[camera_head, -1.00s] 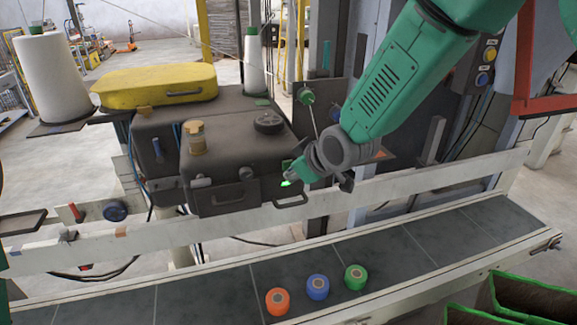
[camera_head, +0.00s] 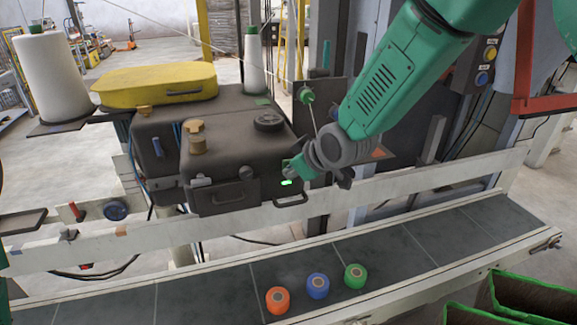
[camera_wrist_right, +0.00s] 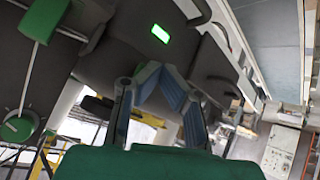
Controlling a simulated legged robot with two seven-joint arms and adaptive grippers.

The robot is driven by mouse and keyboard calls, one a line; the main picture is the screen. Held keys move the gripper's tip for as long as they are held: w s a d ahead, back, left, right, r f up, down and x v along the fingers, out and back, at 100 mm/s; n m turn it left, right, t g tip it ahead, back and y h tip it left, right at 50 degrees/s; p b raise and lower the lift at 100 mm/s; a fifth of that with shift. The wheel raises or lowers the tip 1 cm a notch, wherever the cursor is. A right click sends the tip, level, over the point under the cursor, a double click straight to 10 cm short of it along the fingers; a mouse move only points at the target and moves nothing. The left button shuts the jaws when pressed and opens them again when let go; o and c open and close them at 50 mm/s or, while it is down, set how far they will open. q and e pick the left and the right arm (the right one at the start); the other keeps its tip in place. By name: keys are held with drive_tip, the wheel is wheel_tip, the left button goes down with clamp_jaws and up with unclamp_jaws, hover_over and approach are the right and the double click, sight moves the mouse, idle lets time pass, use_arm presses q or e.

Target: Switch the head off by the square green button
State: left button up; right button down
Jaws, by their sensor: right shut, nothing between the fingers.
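The dark grey machine head (camera_head: 225,150) stands behind the conveyor in the head view. Its square green button (camera_head: 286,182) glows bright green at the lower right of its front face. The button also shows whole and bright in the right wrist view (camera_wrist_right: 160,33). My right gripper (camera_head: 291,170) is beside the button, close to the front face. In the right wrist view my right gripper's fingers (camera_wrist_right: 158,76) are drawn together with nothing between them, and a gap shows between them and the button. My left gripper is not in view.
A conveyor (camera_head: 200,297) crosses the front, carrying an orange spool (camera_head: 277,300), a blue spool (camera_head: 317,286) and a green spool (camera_head: 355,276). A pale rail (camera_head: 160,240) runs below the head. A bar handle (camera_head: 291,199) sits just under the button.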

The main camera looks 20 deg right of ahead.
drive_tip(key=shift+w, duration=0.2)
drive_tip(key=shift+s, duration=1)
drive_tip(key=s, duration=0.6)
drive_tip(key=shift+d+f, duration=0.1)
drive_tip(key=shift+d, duration=0.05)
drive_tip(key=s+d+f+m+g+h+b, duration=0.15)
drive_tip(key=s+f, duration=0.25)
drive_tip(key=f, duration=0.4)
drive_tip(key=s+d+f+m+g+y+b, duration=0.1)
drive_tip(key=s+d+f+b, duration=0.2)
drive_tip(key=f, duration=0.5)
drive_tip(key=s+d+f+m+g+h+b, duration=0.1)
drive_tip(key=s+d+f+g+b, duration=0.1)
drive_tip(key=s+f, duration=0.6)
drive_tip(key=s+d+f+m+g+b, duration=0.1)
drive_tip(key=s+d+f+m+b, duration=0.1)
drive_tip(key=s+f+b, duration=0.3)
drive_tip(key=s+d+f+m+g+h+b, duration=0.1)
drive_tip(key=s+d+f+g+b, duration=0.1)
drive_tip(key=s+f, duration=1)
drive_tip(key=shift+s+d+f+m+g+h+b, duration=0.2)
drive_tip(key=shift+s+d+m+g+h+b, duration=0.2)
drive_tip(key=shift+s+b, duration=0.3)
